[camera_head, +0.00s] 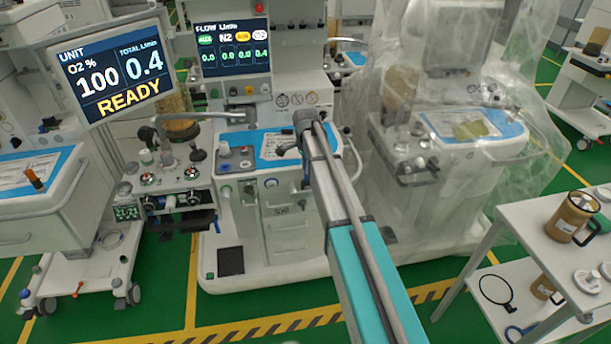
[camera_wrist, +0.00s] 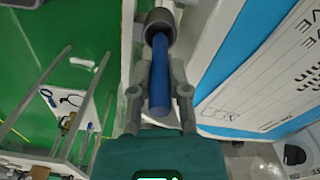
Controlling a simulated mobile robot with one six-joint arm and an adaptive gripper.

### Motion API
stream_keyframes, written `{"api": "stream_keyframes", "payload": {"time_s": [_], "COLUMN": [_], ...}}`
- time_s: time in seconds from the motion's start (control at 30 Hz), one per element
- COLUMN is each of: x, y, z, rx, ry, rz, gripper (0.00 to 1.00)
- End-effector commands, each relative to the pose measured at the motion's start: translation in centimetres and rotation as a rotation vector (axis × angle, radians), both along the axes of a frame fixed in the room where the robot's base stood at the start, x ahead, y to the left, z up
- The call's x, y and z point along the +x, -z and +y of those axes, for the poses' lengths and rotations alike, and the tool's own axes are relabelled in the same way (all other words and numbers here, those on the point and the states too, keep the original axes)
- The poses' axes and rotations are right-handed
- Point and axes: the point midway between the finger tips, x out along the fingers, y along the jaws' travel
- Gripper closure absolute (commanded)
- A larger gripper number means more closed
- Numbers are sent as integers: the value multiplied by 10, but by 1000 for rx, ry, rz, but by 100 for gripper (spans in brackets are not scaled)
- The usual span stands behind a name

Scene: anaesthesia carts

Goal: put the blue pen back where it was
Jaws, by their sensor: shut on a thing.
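The blue pen (camera_wrist: 160,75) shows in the wrist view between the two fingers of my gripper (camera_wrist: 161,85), which is shut on it. The pen's far end meets a dark grey round cup or ring (camera_wrist: 160,22) beside the cart's edge. I cannot tell whether the tip is inside it or only in front of it. In the head view my arm reaches to the middle cart with the blue top (camera_head: 250,150). The pen and my fingers cannot be made out there.
A printed sheet (camera_wrist: 265,75) lies on the blue-edged surface right of my gripper. A plastic-covered cart (camera_head: 440,150) stands close on the right. A side table (camera_head: 530,240) with a tan mug (camera_head: 570,217) is at the lower right. Green floor lies open in front.

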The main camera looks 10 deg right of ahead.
Motion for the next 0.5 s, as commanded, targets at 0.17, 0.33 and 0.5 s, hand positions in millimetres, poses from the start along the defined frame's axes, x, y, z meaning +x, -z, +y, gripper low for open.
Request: {"api": "stream_keyframes", "payload": {"time_s": [0.17, 0.33, 0.5], "x": [-1, -1, -1], "y": [20, 29, 30], "z": [0, 0, 0], "rx": [0, 0, 0], "ry": [0, 0, 0], "rz": [0, 0, 0], "gripper": [100, 100, 100]}}
